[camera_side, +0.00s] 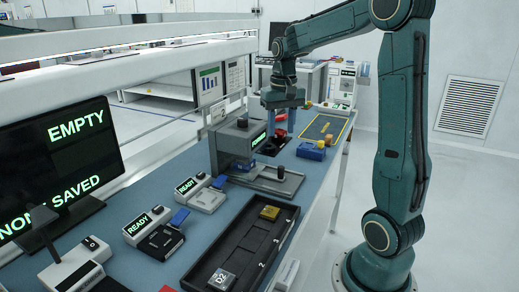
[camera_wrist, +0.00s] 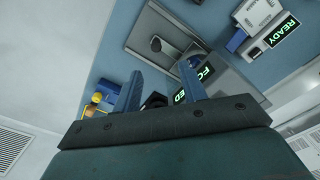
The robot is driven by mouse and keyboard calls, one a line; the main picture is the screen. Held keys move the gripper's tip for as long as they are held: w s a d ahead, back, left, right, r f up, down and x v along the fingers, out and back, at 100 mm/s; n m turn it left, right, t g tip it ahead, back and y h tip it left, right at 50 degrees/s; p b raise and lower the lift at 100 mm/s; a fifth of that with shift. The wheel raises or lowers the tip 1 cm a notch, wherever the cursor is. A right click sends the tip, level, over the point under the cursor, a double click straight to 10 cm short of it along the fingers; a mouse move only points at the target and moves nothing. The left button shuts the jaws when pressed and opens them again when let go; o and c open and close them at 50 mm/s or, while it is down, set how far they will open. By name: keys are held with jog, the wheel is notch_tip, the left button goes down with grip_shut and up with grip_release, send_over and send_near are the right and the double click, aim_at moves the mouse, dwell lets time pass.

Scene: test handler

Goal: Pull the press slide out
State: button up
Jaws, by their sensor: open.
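The press (camera_side: 236,143) is a grey machine with a green-lettered display, standing mid-bench in the side view. Its slide (camera_side: 292,184) is a dark grey tray at the foot of the press, reaching toward the bench's front edge. An upright post-like handle (camera_side: 281,172) stands on it. In the wrist view the slide (camera_wrist: 172,22) and its handle (camera_wrist: 156,43) lie beyond the fingertips. My gripper (camera_side: 290,119) is above the bench, behind and right of the press. Its blue fingers (camera_wrist: 160,69) are apart and empty, clear of the handle. One finger covers part of the press display.
A long black tray (camera_side: 231,245) with a yellow block is in front of the slide. Devices reading READY (camera_side: 150,222) stand left. A monitor (camera_side: 55,150) reads EMPTY.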

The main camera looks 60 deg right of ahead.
aim_at(282, 167)
jog(key=shift+w+d+f, duration=0.1)
jog(key=shift+d+f, duration=0.25)
jog(key=shift+d, duration=0.4)
notch_tip(282, 167, down, 14)
jog(key=shift+r, duration=0.1)
dwell(0.4)
jog(key=shift+c, duration=0.4)
grip_shut()
